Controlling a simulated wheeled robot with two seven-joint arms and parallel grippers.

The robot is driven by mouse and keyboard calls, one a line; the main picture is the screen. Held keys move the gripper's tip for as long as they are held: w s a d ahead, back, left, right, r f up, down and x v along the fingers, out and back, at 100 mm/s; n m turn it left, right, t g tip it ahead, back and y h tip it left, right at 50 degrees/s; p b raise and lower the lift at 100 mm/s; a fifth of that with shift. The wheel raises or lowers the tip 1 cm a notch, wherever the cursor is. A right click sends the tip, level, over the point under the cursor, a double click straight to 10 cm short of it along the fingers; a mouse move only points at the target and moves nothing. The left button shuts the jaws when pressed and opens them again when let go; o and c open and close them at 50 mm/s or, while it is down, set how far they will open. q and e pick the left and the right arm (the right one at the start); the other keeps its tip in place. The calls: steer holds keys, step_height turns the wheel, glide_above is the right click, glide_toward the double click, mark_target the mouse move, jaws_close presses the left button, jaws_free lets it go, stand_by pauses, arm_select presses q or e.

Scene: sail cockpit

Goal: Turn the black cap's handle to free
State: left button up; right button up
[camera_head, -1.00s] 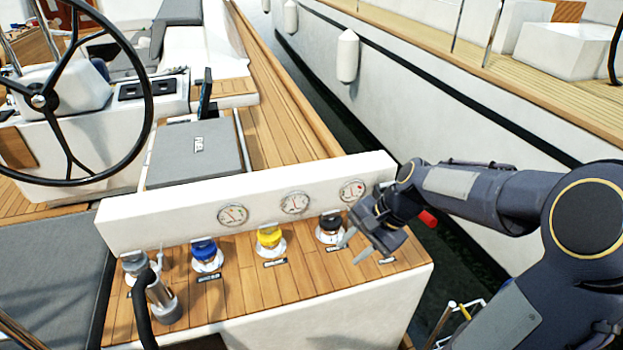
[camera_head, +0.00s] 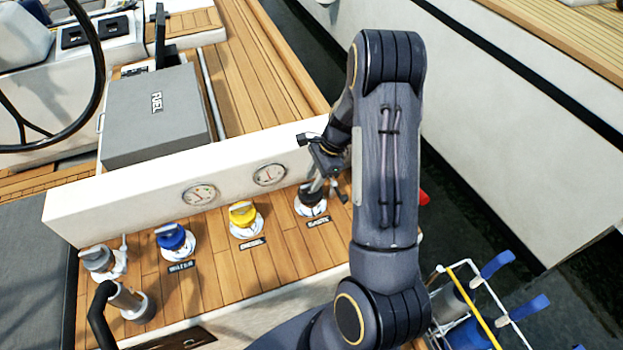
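The black cap (camera_head: 309,203) sits in a white round base at the right end of the row of deck caps, beside a small dark label. My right gripper (camera_head: 326,187) points down at it from the upper right. Its fingers look apart, one overlapping the top of the cap and the other to its right. They partly cover the cap and its handle, so I cannot tell whether they touch it. My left gripper is out of view.
A yellow cap (camera_head: 243,214), a blue cap (camera_head: 172,238) and a grey cap (camera_head: 98,259) line the wooden deck to the left. A white panel with gauges (camera_head: 198,194) stands behind them. A wire rack (camera_head: 480,290) with blue-handled items is at lower right.

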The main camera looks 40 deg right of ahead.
steer(key=shift+x, duration=0.9)
jaws_close()
